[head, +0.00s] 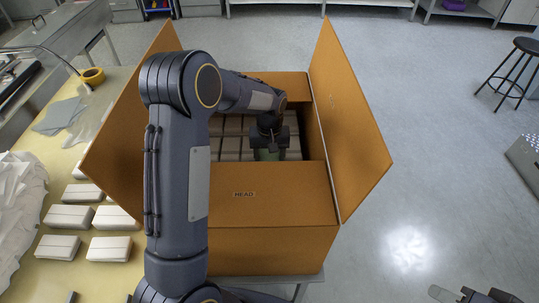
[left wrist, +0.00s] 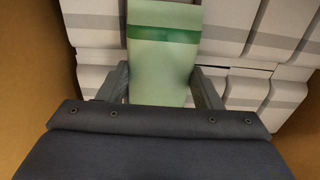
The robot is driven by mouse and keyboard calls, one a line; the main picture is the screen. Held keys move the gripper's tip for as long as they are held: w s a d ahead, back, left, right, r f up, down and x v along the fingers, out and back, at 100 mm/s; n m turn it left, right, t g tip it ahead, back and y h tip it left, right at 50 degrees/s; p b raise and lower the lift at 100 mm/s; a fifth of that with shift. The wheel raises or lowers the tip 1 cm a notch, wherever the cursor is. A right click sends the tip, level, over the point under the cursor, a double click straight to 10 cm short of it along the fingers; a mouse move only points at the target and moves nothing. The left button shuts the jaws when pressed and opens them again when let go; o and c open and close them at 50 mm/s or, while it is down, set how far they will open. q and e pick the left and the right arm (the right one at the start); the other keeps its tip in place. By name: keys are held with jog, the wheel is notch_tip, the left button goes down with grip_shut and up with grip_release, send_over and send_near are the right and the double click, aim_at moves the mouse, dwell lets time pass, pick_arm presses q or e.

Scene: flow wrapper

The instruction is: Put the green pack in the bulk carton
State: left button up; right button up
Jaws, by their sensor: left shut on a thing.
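The bulk carton (head: 272,215) is a large open brown box with its flaps spread. White packs with grey bands (head: 232,143) lie in rows inside it. My left arm reaches over the near side into the carton. My left gripper (head: 267,150) is shut on the green pack (head: 266,155), inside the carton walls. In the left wrist view the green pack (left wrist: 163,65) is between the two fingers (left wrist: 160,90), with white packs just beyond it. I cannot tell whether it touches them. My right gripper (head: 475,297) shows only partly at the bottom right edge, away from the carton.
A yellow table (head: 115,272) on the left holds several white packs (head: 70,216), crumpled white film (head: 18,200), grey sheets (head: 60,117) and a yellow tape roll (head: 92,76). A black stool (head: 522,70) stands at the far right.

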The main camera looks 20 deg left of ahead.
pick_arm(q)
jog(key=o, duration=1)
jog(key=o, duration=0.4)
jog(key=shift+c, duration=0.2)
jog(key=shift+r, duration=0.1)
jog(key=shift+r+p, duration=2.9)
jog(key=shift+r, duration=1)
